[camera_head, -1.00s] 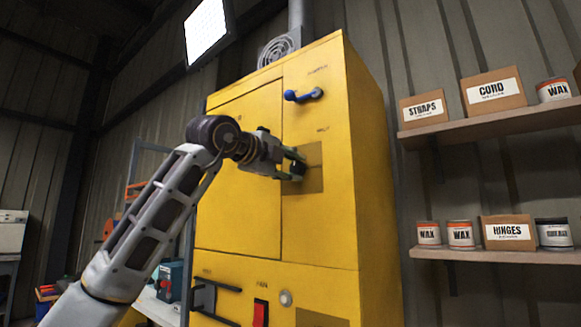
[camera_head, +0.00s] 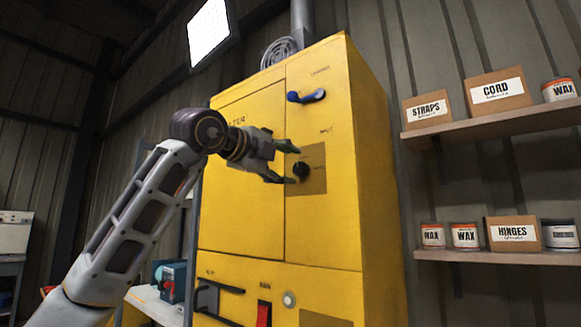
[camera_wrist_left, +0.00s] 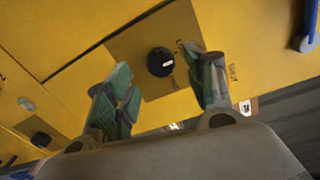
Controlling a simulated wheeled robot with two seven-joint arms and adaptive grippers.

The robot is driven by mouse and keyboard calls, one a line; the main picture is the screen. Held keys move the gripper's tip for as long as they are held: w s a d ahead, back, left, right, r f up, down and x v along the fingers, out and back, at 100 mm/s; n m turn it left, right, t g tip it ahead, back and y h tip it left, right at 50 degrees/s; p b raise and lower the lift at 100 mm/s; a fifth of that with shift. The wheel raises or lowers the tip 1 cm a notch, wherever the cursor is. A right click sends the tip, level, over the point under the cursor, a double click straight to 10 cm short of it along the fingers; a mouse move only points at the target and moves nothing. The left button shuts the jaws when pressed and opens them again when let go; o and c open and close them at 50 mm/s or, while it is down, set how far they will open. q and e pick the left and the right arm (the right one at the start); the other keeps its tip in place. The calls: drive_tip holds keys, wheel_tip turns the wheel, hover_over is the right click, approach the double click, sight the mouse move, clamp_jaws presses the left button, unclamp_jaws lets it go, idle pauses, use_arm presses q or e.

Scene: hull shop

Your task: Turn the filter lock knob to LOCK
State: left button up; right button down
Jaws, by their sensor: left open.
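The filter lock knob (camera_head: 301,170) is a small round black knob on a darker square plate (camera_head: 317,157) on the front of the yellow cabinet (camera_head: 240,180). In the left wrist view the knob (camera_wrist_left: 160,61) shows a light mark on its face, with small lettering beside it too blurred to read. My left gripper (camera_head: 289,163) is open in front of the cabinet, just left of the knob. In the wrist view its green fingers (camera_wrist_left: 165,92) are spread, with the knob beyond and between them, apart from both. My right gripper is not in view.
A blue lever handle (camera_head: 306,96) sticks out above the knob. Lower on the cabinet are a black bar handle (camera_head: 215,290) and a red switch (camera_head: 263,313). Shelves (camera_head: 495,128) with boxes and cans hang on the right wall.

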use_arm(q)
drive_tip(key=v, duration=0.8)
drive_tip(key=shift+s, duration=0.15)
drive_tip(key=shift+a+m, duration=0.1)
drive_tip(key=shift+m, duration=0.2)
idle(0.3)
